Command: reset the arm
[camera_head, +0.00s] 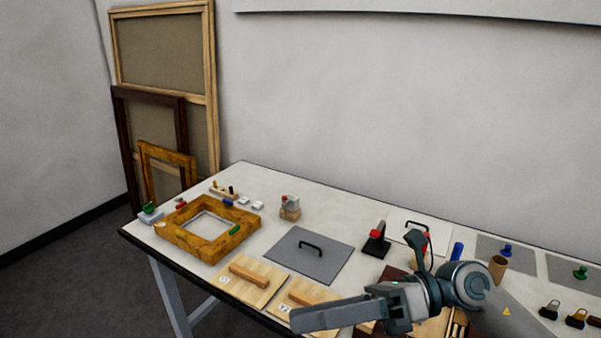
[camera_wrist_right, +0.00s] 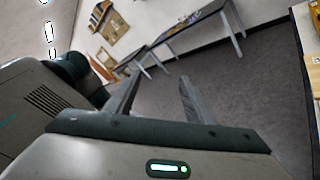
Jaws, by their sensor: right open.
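My right arm comes in from the right over the front of the table in the head view. Its right gripper (camera_head: 328,315) points left, above the table's front edge and near the wooden boards. In the right wrist view the right gripper's two fingers (camera_wrist_right: 157,98) stand apart with nothing between them. Behind them is grey floor. My left gripper is not in view.
The white table (camera_head: 300,188) carries a gilt frame (camera_head: 185,240), a grey plate with a handle (camera_head: 305,268), wooden boards (camera_head: 240,285), a red-topped black block (camera_head: 377,240) and small tools. Large frames (camera_head: 213,80) lean against the wall at left.

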